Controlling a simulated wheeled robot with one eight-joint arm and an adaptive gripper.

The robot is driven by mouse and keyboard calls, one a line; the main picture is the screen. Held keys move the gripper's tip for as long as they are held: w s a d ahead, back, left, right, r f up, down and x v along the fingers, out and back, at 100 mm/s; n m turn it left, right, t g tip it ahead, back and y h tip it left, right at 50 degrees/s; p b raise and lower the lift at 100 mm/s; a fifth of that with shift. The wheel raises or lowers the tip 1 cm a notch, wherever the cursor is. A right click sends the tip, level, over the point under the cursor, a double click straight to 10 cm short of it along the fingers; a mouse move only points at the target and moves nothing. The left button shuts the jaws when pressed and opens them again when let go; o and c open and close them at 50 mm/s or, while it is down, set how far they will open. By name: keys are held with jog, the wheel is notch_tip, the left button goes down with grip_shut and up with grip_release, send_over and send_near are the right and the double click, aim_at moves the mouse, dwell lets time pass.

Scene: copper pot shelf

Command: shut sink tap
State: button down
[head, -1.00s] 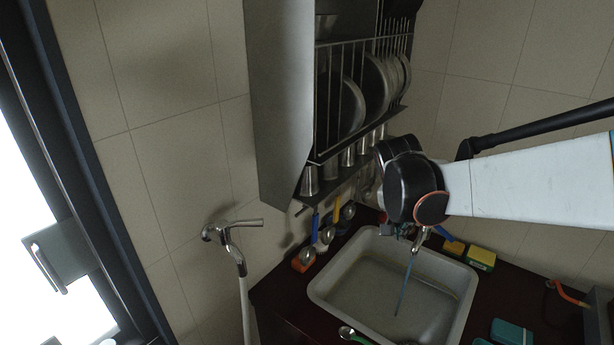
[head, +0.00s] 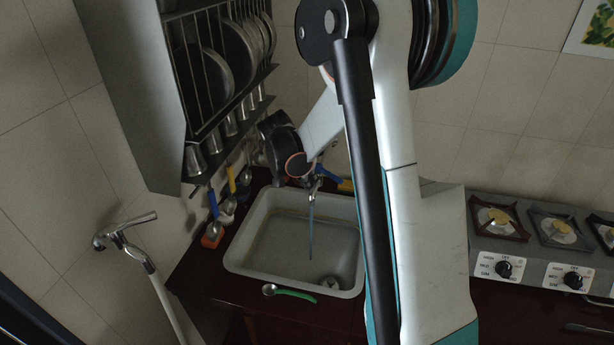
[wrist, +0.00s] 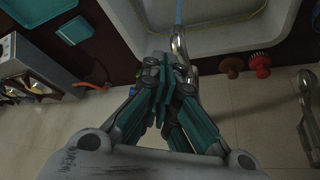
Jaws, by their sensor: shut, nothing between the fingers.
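The sink tap (head: 317,178) stands at the back edge of the sink (head: 240,262), partly hidden by my arm. A thin blue stream of water (head: 311,230) runs from it into the basin. In the wrist view the shiny metal tap (wrist: 180,45) rises by the sink's edge, with the stream (wrist: 178,12) above it in the picture. My gripper (wrist: 164,78) is shut and empty, its fingertips right beside the tap. I cannot tell whether they touch it. In the head view the fingers are hidden behind my wrist.
A plate rack (head: 215,75) hangs on the wall at the upper left. A green-handled spoon (head: 290,293) lies at the sink's front. A stove (head: 540,245) stands at the right. A white pipe with a fitting (head: 125,235) is at the left.

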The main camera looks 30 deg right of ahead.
aim_at(328, 174)
jog(key=d+f, duration=0.2)
jog(key=d, duration=0.3)
jog(key=shift+w+d+f, duration=0.35)
jog(key=shift+w+f, duration=0.05)
jog(key=shift+w, duration=0.05)
jog(key=shift+s+d+n+b, duration=0.15)
jog(key=shift+d+n+b, duration=0.15)
jog(key=shift+n, duration=0.1)
jog(key=shift+d+n+t, duration=0.1)
jog(key=shift+n+t, duration=0.2)
jog(key=shift+s+d+n+t+y+b, duration=0.15)
jog(key=shift+d+n+t+b, duration=0.15)
jog(key=shift+d+n+b, duration=0.6)
jog(key=shift+s+d+n+t+y+b, duration=0.15)
jog(key=shift+d+n+t+b, duration=0.3)
jog(key=shift+d, duration=0.65)
jog(key=shift+w, duration=0.1)
